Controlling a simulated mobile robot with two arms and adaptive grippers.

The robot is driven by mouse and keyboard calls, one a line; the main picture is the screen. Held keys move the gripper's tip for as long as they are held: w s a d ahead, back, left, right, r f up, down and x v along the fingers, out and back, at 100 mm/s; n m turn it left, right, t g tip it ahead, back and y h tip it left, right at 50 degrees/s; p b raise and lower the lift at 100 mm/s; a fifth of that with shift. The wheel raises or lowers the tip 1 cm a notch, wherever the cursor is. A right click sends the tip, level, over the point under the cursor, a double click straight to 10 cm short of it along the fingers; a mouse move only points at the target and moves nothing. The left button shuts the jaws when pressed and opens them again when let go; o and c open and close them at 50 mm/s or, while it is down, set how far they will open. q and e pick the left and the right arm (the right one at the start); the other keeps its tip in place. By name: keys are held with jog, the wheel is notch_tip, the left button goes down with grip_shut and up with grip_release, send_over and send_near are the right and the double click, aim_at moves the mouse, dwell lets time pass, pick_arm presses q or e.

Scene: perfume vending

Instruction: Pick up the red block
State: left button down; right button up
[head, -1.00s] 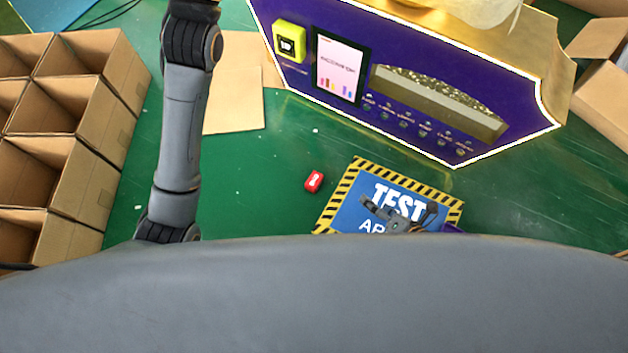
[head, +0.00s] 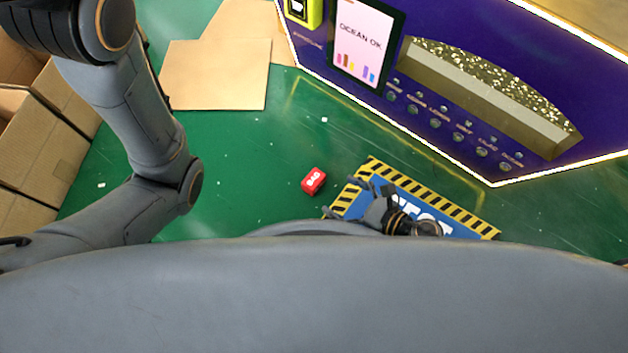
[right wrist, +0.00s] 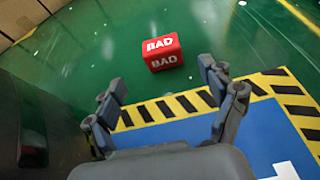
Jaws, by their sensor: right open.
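The red block (head: 314,181) lies on the green floor, left of the blue mat with the striped border (head: 462,212). In the right wrist view the red block (right wrist: 162,52) shows white "BAD" lettering on two faces. My right gripper (head: 342,198) is over the mat's left edge, its fingers pointing left toward the block. In the right wrist view my right gripper (right wrist: 160,75) is open and empty, with the block just beyond the fingertips and apart from them. My left arm shows at the left, but its gripper is out of view.
A purple vending machine (head: 345,110) with a screen reading "OCEAN OK" stands at the upper right. Flat cardboard (head: 215,75) lies at the upper left. Cardboard boxes (head: 40,150) stand at the left edge, partly behind my left arm. The floor around the block is clear.

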aim_at(320, 185)
jog(key=x, duration=0.3)
jog(key=shift+w+a+f, duration=0.2)
jog(key=shift+a, duration=0.05)
jog(key=b+x, duration=0.2)
jog(key=x, duration=0.3)
jog(key=shift+d+f, duration=0.15)
jog(key=shift+d, duration=0.05)
jog(key=shift+w+a+f, duration=0.1)
jog(key=shift+w+a, duration=0.1)
jog(key=shift+c, duration=0.4)
jog(key=c, duration=1.2)
